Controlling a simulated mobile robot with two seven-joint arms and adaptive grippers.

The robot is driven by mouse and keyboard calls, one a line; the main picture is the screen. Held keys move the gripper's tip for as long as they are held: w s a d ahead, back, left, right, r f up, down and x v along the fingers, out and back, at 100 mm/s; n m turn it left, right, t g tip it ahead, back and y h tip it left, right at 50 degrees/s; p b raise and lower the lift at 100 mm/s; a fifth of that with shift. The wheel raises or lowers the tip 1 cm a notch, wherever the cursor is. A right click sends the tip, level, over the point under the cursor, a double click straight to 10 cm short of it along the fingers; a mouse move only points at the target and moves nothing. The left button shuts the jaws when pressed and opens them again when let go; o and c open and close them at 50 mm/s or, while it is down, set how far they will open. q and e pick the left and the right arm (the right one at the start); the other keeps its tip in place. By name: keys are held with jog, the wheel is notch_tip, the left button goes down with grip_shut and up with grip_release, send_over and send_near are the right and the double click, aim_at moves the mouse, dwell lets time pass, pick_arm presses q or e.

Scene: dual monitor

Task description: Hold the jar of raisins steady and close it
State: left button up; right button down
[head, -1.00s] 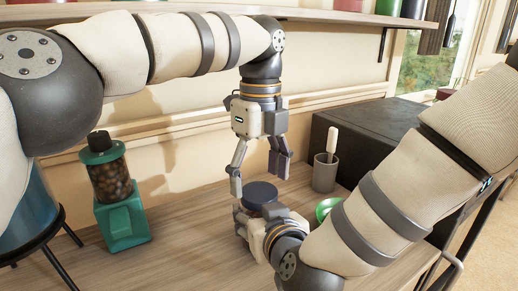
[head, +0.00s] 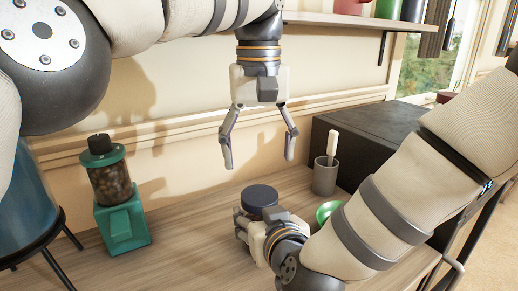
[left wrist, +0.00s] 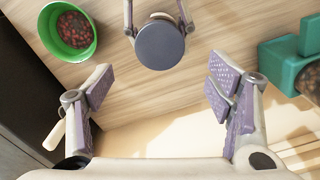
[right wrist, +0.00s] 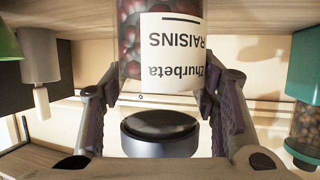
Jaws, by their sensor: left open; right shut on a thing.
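The raisin jar (right wrist: 160,45) has a white label reading "RAISINS" and shows upside down in the right wrist view, between the fingers of my right gripper (right wrist: 155,105). A dark round lid (right wrist: 160,135) is at its mouth end; I cannot tell whether it is fully seated. In the head view the lid (head: 259,195) faces up and the jar is mostly hidden by my right gripper (head: 243,221), shut on it. My left gripper (head: 259,160) is open and empty, above the lid. The left wrist view shows the lid top (left wrist: 160,45) beyond the open fingers (left wrist: 155,88).
A green bowl (head: 328,208) of raisins and a grey cup (head: 325,178) with a utensil stand to the right. A teal dispenser (head: 122,225) stands left. A black box (head: 365,143) is behind right, and a shelf (head: 345,19) is above. The table (head: 185,235) between is clear.

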aim_at(259, 195)
pick_arm(q)
notch_tip(259, 195, down, 8)
jog(key=shift+f, duration=0.1)
dwell(0.4)
jog(key=c, duration=1.2)
jog(key=m, duration=0.9)
jog(key=o, duration=1.3)
jog(key=shift+c, duration=0.2)
